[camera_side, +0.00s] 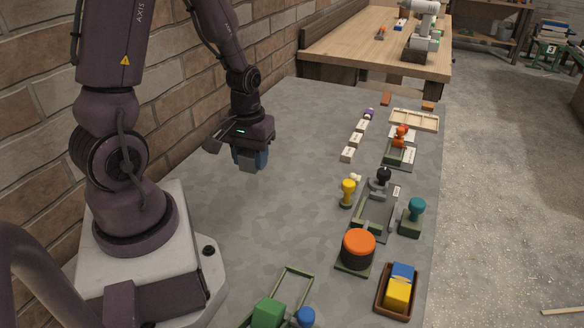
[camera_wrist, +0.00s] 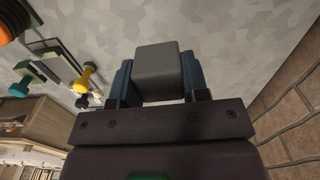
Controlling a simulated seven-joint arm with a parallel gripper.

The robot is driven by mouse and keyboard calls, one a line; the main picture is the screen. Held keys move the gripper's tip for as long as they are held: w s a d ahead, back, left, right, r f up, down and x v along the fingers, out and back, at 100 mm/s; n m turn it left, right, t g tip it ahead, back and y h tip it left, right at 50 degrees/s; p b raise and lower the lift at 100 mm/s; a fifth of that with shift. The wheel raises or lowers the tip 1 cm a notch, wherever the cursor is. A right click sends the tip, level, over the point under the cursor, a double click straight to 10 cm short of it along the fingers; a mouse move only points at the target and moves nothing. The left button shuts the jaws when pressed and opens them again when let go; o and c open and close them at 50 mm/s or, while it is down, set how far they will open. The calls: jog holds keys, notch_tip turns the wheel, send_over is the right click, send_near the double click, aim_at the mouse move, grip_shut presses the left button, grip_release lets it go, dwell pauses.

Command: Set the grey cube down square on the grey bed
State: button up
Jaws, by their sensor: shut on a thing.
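My gripper (camera_side: 250,160) is shut on the grey cube (camera_wrist: 158,64), held between its two blue fingers in the wrist view. In the side view the grey cube (camera_side: 246,161) is partly covered by a finger, and it is held above the grey tabletop, left of the row of objects. A framed plate with a grey floor (camera_side: 371,216) lies right of the middle, with a dark-knobbed piece at its far end. I cannot tell for certain whether it is the grey bed. The gripper is apart from it.
A yellow knobbed piece (camera_side: 348,189), a teal knobbed piece (camera_side: 411,214) and a large orange-topped knob (camera_side: 358,246) stand near that plate. A brown tray (camera_side: 381,306) holds blue and yellow blocks. The tabletop's middle is clear; a brick wall borders the left.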

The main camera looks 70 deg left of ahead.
jog(key=shift+d, duration=0.4)
jog(key=w+d+m, duration=0.3)
jog(key=w+d, duration=0.3)
jog(key=d, duration=0.2)
jog(key=n, duration=0.2)
send_over(371, 221)
jog(key=f, duration=0.5)
jog(key=s+f, duration=0.1)
jog(key=f, duration=0.2)
jog(key=shift+w+f, duration=0.4)
jog(key=shift+f, duration=0.75)
jog(key=shift+w+f, duration=0.1)
jog(key=shift+f, duration=0.8)
jog(key=shift+f, duration=0.1)
